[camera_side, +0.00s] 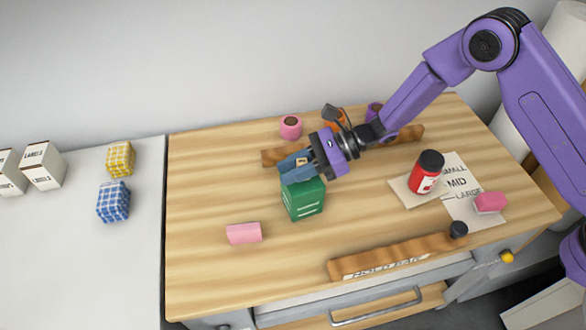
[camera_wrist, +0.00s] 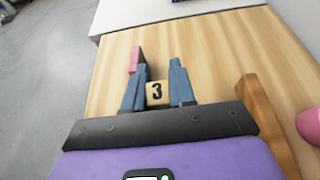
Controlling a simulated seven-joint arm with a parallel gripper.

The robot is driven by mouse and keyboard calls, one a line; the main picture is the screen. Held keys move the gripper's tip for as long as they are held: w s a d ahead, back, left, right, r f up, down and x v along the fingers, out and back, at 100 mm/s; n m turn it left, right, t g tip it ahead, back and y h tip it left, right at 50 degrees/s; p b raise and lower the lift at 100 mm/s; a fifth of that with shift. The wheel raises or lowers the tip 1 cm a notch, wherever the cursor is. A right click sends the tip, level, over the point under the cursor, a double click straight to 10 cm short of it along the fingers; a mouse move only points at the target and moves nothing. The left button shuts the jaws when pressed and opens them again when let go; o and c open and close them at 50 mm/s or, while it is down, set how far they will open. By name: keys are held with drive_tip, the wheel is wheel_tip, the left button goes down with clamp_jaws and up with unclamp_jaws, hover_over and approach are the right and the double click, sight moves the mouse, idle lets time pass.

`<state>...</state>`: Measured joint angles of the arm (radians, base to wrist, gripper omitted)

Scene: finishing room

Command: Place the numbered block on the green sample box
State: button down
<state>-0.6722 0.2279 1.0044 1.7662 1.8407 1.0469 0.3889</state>
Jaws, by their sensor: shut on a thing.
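My gripper (camera_side: 294,165) has its blue fingers shut on the numbered block (camera_wrist: 157,92), a small pale wooden block with a black 3. In the side view the block is mostly hidden by the fingers. The green sample box (camera_side: 303,200), with white markings on its front, stands upright on the wooden bench. The fingers are right over its top in the side view. I cannot tell whether the block touches the box or hangs just above it. The wrist view does not show the green box.
A pink block (camera_side: 243,233) lies front left of the box. A wooden bar (camera_side: 283,157) lies behind my gripper, and a labelled bar (camera_side: 395,257) in front. A red jar (camera_side: 426,173) and another pink block (camera_side: 490,202) stand on papers at the right.

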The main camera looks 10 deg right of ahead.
drive_tip(key=shift+f, duration=0.25)
drive_tip(key=shift+f, duration=0.1)
drive_tip(key=c, duration=0.9)
unclamp_jaws()
drive_tip(key=shift+c, duration=0.2)
drive_tip(key=shift+d+r, duration=0.3)
drive_tip(key=shift+d, duration=0.1)
drive_tip(key=v, duration=1.1)
drive_tip(key=shift+d, duration=0.15)
